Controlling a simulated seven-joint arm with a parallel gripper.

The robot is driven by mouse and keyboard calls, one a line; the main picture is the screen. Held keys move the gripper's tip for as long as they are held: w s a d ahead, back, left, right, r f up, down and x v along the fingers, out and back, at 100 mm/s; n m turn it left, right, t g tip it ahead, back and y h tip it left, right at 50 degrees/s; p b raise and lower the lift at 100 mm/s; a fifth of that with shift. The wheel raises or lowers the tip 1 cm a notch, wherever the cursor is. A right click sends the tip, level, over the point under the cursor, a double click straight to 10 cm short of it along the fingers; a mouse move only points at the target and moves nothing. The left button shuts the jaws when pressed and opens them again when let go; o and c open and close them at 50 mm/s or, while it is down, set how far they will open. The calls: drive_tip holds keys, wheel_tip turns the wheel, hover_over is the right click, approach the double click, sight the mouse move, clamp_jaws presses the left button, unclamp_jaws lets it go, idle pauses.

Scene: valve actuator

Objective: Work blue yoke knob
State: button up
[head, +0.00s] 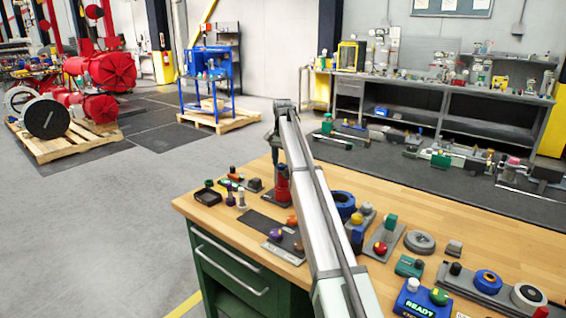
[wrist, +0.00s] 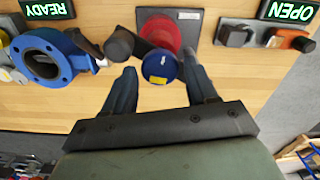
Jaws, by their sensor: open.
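A blue round knob (wrist: 160,66) with a small yellow mark shows in the wrist view, in front of a red round body (wrist: 161,32) on a dark base plate. My gripper (wrist: 159,62) is open, with one finger on each side of the knob in the picture. Gaps show between the fingers and the knob, and I see no contact. In the head view, the red body (head: 283,184) stands on the bench below the far end of my arm. The blue knob is not clear there, and my gripper's fingers are too small to make out.
A black cylindrical handle (wrist: 119,44) lies close to the left finger. A blue flanged valve (wrist: 64,60) is further left. An orange-and-black part (wrist: 287,40) is at right. The wooden bench (head: 232,256) carries several other fixtures, including a grey disc (head: 420,241).

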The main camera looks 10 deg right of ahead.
wheel_tip(320, 180, up, 13)
idle(0.4)
drive_tip(key=shift+o, duration=0.4)
drive_tip(key=shift+o, duration=0.8)
drive_tip(key=shift+d, duration=0.3)
drive_tip(key=shift+o, duration=0.2)
drive_tip(key=shift+m, duration=0.4)
drive_tip(key=d, duration=0.2)
drive_tip(key=s+d, duration=0.1)
drive_tip(key=d, duration=0.2)
drive_tip(key=shift+f, duration=0.1)
drive_tip(key=n+t+y, duration=0.2)
drive_tip(key=n+y, duration=0.2)
drive_tip(key=n, duration=1.5)
approach(284, 164)
drive_tip(key=x, duration=0.8)
drive_tip(key=shift+s+a+f, duration=0.1)
drive_tip(key=shift+s+a, duration=0.05)
drive_tip(key=shift+s, duration=0.2)
